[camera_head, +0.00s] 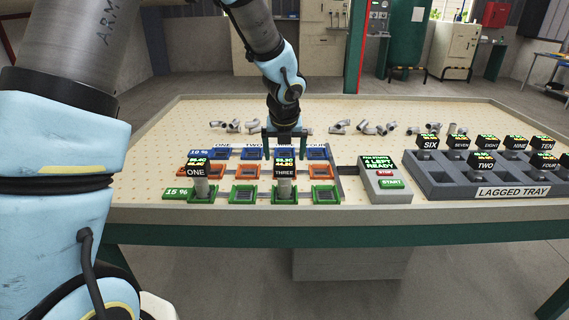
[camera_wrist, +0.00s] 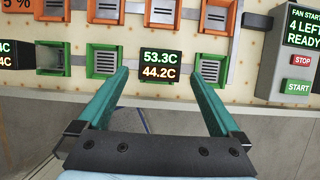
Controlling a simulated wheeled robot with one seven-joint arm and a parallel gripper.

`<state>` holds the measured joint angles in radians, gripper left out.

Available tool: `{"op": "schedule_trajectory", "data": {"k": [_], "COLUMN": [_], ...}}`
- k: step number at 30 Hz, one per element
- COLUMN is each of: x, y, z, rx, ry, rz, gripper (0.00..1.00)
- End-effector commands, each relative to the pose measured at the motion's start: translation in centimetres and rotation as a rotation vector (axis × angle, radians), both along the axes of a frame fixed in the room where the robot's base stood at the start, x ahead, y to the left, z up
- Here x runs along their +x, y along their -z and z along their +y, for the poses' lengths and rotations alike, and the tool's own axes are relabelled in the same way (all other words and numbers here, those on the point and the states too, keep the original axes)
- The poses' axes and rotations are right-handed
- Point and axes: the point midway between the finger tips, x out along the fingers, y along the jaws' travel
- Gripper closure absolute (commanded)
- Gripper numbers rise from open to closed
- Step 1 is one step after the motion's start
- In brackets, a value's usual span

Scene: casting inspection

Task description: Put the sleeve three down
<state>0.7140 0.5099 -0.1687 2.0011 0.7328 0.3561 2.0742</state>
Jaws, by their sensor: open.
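Sleeve three (camera_head: 285,188) is a short grey cylinder under a black tag marked THREE. It stands upright at a green-framed slot in the front row, marked 15 %. My gripper (camera_head: 286,154) is open and empty, just above and behind the tag in the head view. In the wrist view my open gripper (camera_wrist: 160,92) has its two teal fingers apart on either side of a display (camera_wrist: 160,65) reading 53.3C and 44.2C. The sleeve's body is hidden behind that display there, and I see no finger touching it.
Sleeve one (camera_head: 201,187) stands at the left end of the same row. Orange and blue slots lie behind. A control box (camera_head: 385,183) with STOP and START buttons is to the right. The lagged tray (camera_head: 514,193) holds several sleeves. Metal castings (camera_head: 375,128) lie along the back.

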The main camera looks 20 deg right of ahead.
Motion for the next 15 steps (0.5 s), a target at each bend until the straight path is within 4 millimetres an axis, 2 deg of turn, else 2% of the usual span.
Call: {"op": "schedule_trajectory", "data": {"k": [1,6,10,15], "x": [-0.3,-1.4,-2.0,-2.3], "y": [-1.2,-4.1,-5.4,-6.1], "z": [0.2,0.7,1.0,1.1], "rx": [-0.003,-0.002,-0.001,0.0], "ry": [-0.001,-0.002,-0.001,0.0], "rz": [-0.002,-0.001,-0.001,0.0], "gripper": [0.0,0.0,0.0,0.0]}}
